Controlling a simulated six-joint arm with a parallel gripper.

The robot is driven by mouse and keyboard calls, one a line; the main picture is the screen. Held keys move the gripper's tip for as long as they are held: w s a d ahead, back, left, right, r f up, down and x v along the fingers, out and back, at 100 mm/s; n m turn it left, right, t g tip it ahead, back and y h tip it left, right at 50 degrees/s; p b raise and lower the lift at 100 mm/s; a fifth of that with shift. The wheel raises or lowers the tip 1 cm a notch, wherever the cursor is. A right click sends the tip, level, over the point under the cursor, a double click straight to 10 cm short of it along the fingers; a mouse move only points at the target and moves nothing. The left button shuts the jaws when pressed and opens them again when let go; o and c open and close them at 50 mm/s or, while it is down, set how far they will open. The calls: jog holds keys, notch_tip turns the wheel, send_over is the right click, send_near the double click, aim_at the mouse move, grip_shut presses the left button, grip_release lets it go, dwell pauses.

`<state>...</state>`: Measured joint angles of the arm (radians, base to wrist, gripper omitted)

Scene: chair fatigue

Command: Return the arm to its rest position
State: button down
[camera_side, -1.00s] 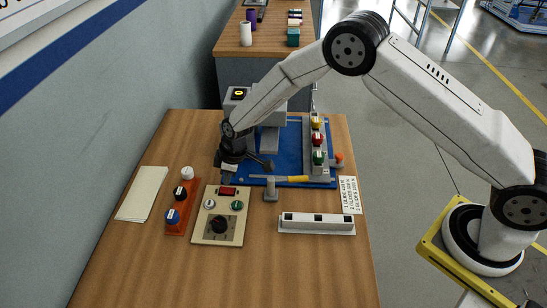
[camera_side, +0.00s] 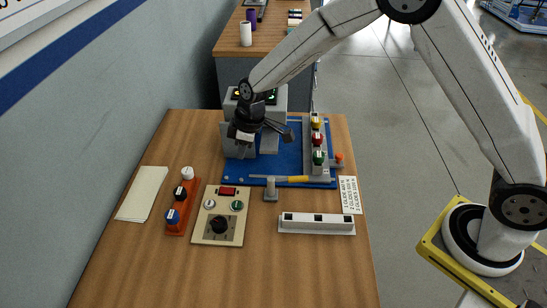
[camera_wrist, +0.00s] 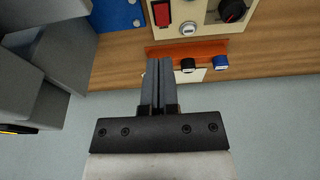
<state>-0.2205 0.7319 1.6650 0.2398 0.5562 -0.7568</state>
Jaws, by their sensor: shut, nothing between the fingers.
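My gripper (camera_side: 239,150) hangs above the table at the left edge of the blue mat, in front of the grey test stand. It hides part of the stand. In the wrist view my gripper's grey fingers (camera_wrist: 160,63) lie side by side, shut with nothing between them. My arm reaches in from its base at the right, with its elbow raised to the top edge of the side view.
The grey test stand (camera_side: 280,100) is close behind my gripper. The blue mat (camera_side: 291,160) carries a block with coloured knobs. A control box (camera_side: 230,234), an orange strip (camera_side: 173,222) with knobs and a white slotted holder (camera_side: 317,229) stand nearer.

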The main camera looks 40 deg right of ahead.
jog(key=shift+s+d+r, duration=0.1)
jog(key=shift+r, duration=0.05)
dwell(0.3)
jog(key=s+d+r+m, duration=0.2)
jog(key=s+d+m, duration=0.1)
jog(key=s, duration=0.4)
jog(key=s+d+r+m+h, duration=0.1)
jog(key=s+d+r+m, duration=0.1)
jog(key=s+d, duration=0.4)
jog(key=s+d+r+m+h, duration=0.1)
jog(key=s+d+m, duration=0.3)
jog(key=s, duration=0.5)
jog(key=shift+d+r+t, duration=0.2)
jog(key=shift+r+t, duration=0.1)
jog(key=shift+r, duration=0.1)
